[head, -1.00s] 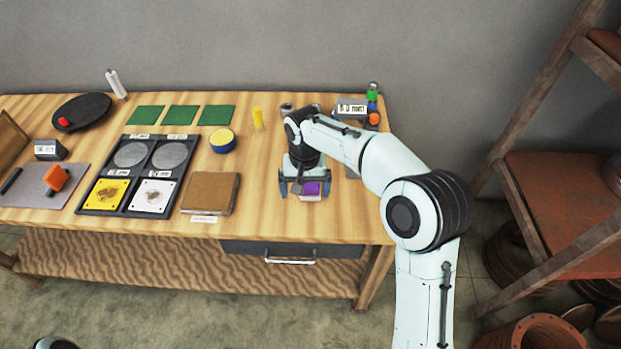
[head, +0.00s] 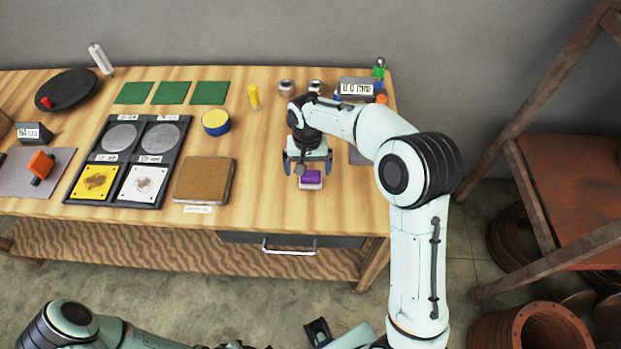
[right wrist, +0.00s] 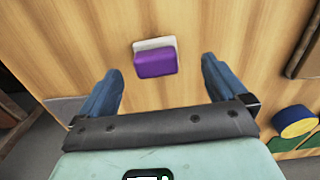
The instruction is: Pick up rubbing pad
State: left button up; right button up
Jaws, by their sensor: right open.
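The rubbing pad (head: 310,179) is a small purple block on a pale base, lying on the wooden table near its front edge. It also shows in the right wrist view (right wrist: 155,62). My right gripper (head: 308,168) is open and empty just behind and above the pad. In the right wrist view the two blue-grey fingers (right wrist: 158,72) are spread wide, with the pad between their lines and a little beyond the tips. Nothing hides the pad in the wrist view.
A brown block (head: 204,180) lies left of the pad. Beyond it is a dark tray (head: 127,158) with discs and squares. A yellow-topped blue tin (head: 216,122) and a yellow bottle (head: 254,97) stand farther back. The tabletop around the pad is clear.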

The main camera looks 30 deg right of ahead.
aim_at(311, 175)
jog(key=f, duration=0.3)
jog(key=d+f, duration=0.1)
jog(key=f, duration=0.1)
jog(key=shift+w+f, duration=0.1)
jog(key=shift+f, duration=0.1)
jog(key=c, duration=1.1)
